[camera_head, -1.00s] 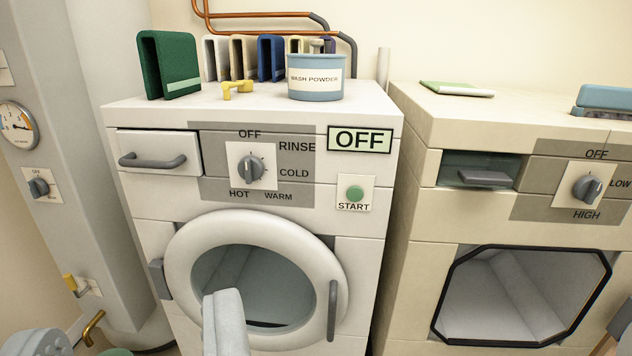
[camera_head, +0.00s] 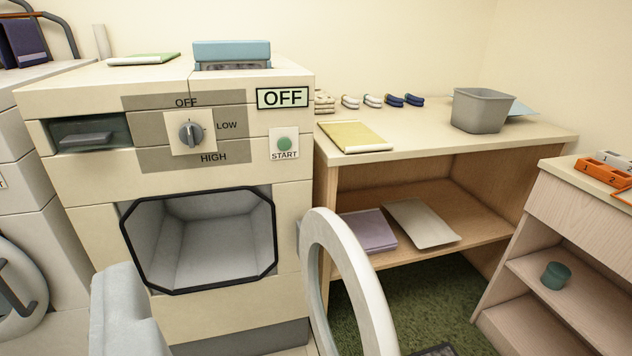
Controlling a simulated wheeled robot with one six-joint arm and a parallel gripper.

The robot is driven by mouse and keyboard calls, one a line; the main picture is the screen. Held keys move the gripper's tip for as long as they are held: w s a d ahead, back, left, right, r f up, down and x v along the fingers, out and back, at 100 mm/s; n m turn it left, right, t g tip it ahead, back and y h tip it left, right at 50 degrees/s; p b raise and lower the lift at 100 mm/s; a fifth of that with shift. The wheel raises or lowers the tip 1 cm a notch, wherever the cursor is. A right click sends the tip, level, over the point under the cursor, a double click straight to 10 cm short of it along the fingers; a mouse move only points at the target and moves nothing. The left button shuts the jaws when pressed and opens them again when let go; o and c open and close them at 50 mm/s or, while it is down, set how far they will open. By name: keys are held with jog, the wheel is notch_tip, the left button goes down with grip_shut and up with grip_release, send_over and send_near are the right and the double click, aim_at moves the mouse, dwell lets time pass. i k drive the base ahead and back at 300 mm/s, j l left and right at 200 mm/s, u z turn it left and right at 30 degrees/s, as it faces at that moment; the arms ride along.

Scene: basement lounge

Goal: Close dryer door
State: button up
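The dryer (camera_head: 95,185) is the beige machine at left with an OFF / LOW / HIGH knob and a green START button. Its dark-rimmed opening (camera_head: 200,240) is uncovered and looks empty. The dryer door (camera_head: 345,275), a thick white ring, stands swung wide open to the right of the opening, seen at a slant. Its lower end is cut off by the picture edge. A pale grey part of my gripper (camera_head: 125,312) shows at the lower left, in front of the dryer and apart from the door. Its fingertips cannot be made out.
A wooden shelf table (camera_head: 555,138) stands right of the dryer, with a grey bin (camera_head: 482,110) on top. Another low shelf unit (camera_head: 560,200) is at far right. Green carpet (camera_head: 425,300) lies between them. The washer's edge (camera_head: 30,150) is at far left.

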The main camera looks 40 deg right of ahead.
aim_at(319, 225)
jog(key=k+l, duration=0.15)
jog(key=l, duration=0.2)
jog(key=k+l, duration=0.15)
jog(key=l, duration=0.25)
jog(key=k+l, duration=0.2)
jog(key=l, duration=0.15)
jog(key=k+l+z, duration=0.1)
jog(key=l, duration=0.25)
